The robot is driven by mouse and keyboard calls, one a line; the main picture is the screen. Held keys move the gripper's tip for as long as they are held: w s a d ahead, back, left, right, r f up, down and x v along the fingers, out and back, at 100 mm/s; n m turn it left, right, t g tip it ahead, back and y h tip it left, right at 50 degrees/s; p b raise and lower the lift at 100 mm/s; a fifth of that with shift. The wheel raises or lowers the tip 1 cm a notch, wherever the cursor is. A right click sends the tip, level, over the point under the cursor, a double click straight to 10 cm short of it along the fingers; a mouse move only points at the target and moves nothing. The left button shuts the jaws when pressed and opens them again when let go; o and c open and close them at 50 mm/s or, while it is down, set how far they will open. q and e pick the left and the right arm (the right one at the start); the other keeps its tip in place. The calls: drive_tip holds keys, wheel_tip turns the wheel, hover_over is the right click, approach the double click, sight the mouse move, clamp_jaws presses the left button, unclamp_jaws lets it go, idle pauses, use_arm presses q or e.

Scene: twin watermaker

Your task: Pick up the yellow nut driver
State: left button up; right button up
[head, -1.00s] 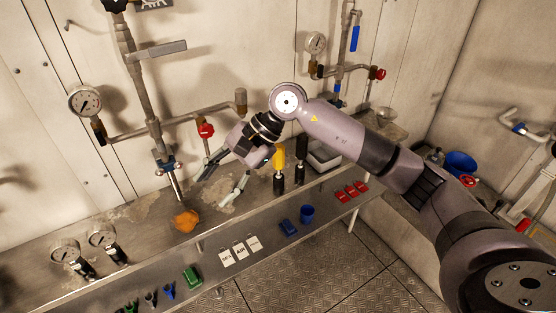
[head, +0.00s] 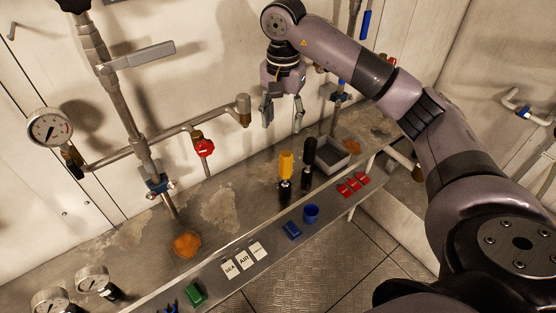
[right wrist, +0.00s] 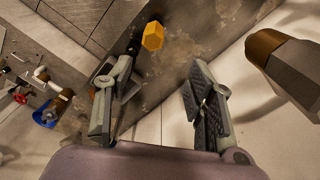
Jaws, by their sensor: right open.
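The yellow nut driver (head: 286,166) stands upright on the metal bench, yellow part on top and dark below. In the right wrist view its yellow hexagonal end (right wrist: 153,36) shows beyond the fingers, at the top middle. My right gripper (head: 283,122) points downward with its two fingers spread, above the yellow nut driver in the picture and apart from it. In the right wrist view the open gripper (right wrist: 162,75) has nothing between its fingers. My left gripper is not in view.
A black driver (head: 309,153) stands close right of the yellow one, with a grey tray (head: 335,163) beyond. A pipe end (head: 243,108) is left of my gripper and looms at right in the wrist view (right wrist: 285,65).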

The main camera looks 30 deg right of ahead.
sight(284, 153)
drive_tip(key=f+p, duration=0.1)
drive_tip(key=f, duration=0.2)
drive_tip(key=s+f+p, duration=0.1)
drive_tip(key=f, duration=0.2)
drive_tip(key=shift+s+f, duration=0.15)
drive_tip(key=shift+f, duration=0.15)
drive_tip(key=f, duration=0.3)
drive_tip(key=shift+w+f+p, duration=0.1)
drive_tip(key=shift+w+p, duration=0.1)
drive_tip(key=shift+p, duration=0.2)
drive_tip(key=shift+f+p, duration=0.3)
drive_tip(key=shift+f, duration=0.6)
drive_tip(key=f, duration=0.1)
drive_tip(key=f+p, duration=0.1)
drive_tip(key=f, duration=0.1)
drive_tip(key=f+p, duration=0.1)
drive_tip(key=shift+s+d+f, duration=0.2)
drive_tip(key=shift+d, duration=0.1)
drive_tip(key=shift+f, duration=0.25)
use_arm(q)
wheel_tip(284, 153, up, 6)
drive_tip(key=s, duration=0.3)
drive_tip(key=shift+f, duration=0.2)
use_arm(e)
drive_tip(key=c, duration=1.2)
